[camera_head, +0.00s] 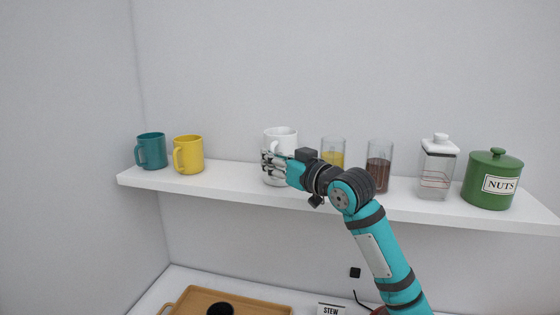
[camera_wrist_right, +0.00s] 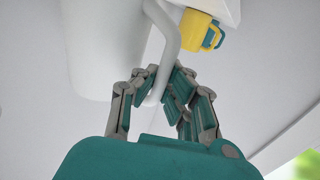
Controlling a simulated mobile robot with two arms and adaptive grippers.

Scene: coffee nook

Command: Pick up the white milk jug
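The white milk jug (camera_head: 283,138) stands upright near the middle of the shelf, partly hidden behind my right gripper in the head view. Its white body (camera_wrist_right: 95,50) and looped handle (camera_wrist_right: 172,38) fill the upper left of the right wrist view. My right gripper (camera_head: 268,164) is at the jug's front. In the wrist view, the fingers of my right gripper (camera_wrist_right: 160,82) lie on both sides of the handle's lower part, close in against it, and look shut on it. I cannot see a clear gap under the jug. My left gripper is not in view.
On the shelf (camera_head: 225,184), a teal mug (camera_head: 151,151) and yellow mug (camera_head: 190,155) stand left. Right are a yellow-filled glass (camera_head: 333,148), a brown-filled glass (camera_head: 379,165), a lidded clear jar (camera_head: 437,165) and a green NUTS canister (camera_head: 490,190). A wooden tray (camera_head: 250,297) lies below.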

